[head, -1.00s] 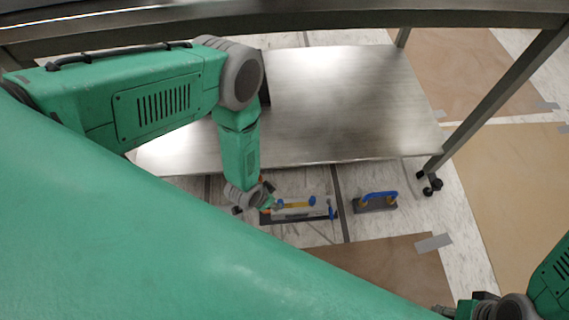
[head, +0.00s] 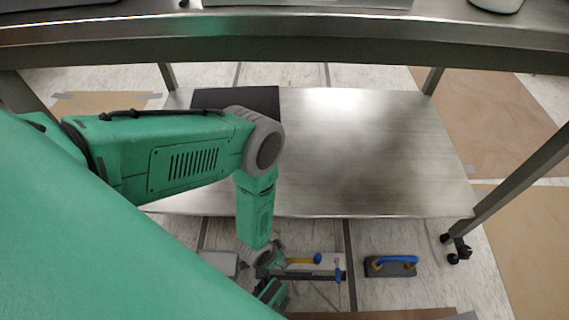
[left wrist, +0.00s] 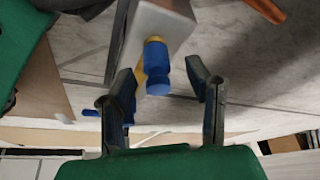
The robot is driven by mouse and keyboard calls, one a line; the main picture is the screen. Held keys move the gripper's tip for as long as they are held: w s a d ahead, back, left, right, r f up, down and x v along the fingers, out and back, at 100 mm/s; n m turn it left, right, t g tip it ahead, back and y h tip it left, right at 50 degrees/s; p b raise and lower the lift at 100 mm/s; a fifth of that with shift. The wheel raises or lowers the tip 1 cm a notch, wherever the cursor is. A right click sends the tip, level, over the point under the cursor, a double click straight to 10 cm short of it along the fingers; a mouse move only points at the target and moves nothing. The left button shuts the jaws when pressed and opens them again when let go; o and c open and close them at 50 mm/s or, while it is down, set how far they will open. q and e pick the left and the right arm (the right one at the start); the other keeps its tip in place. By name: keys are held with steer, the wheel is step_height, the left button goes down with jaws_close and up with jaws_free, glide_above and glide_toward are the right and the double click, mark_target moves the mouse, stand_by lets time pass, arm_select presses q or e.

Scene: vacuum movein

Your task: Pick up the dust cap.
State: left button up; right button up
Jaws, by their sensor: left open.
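A blue cap-like piece with a yellow collar (left wrist: 157,72) shows in the left wrist view, at the end of a grey metal box (left wrist: 158,22). I take it to be the dust cap. In the head view a blue end on a yellow bar (head: 317,258) lies on the floor in front of the low steel shelf, probably the same piece. My left gripper (left wrist: 162,72) is open. The blue piece appears between its fingers in the picture, with clear gaps on both sides; I cannot tell how far beyond the tips it is. My right gripper is not in view.
The low steel shelf (head: 375,150) lies behind, under a tabletop edge (head: 300,40) that crosses the top. A caster leg (head: 458,247) stands at right.

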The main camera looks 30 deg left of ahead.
arm_select(q)
steer(key=shift+r, duration=0.1)
steer(key=c, duration=0.6)
steer(key=shift+d, duration=0.15)
steer(key=shift+c, duration=1.2)
steer(key=shift+r, duration=0.15)
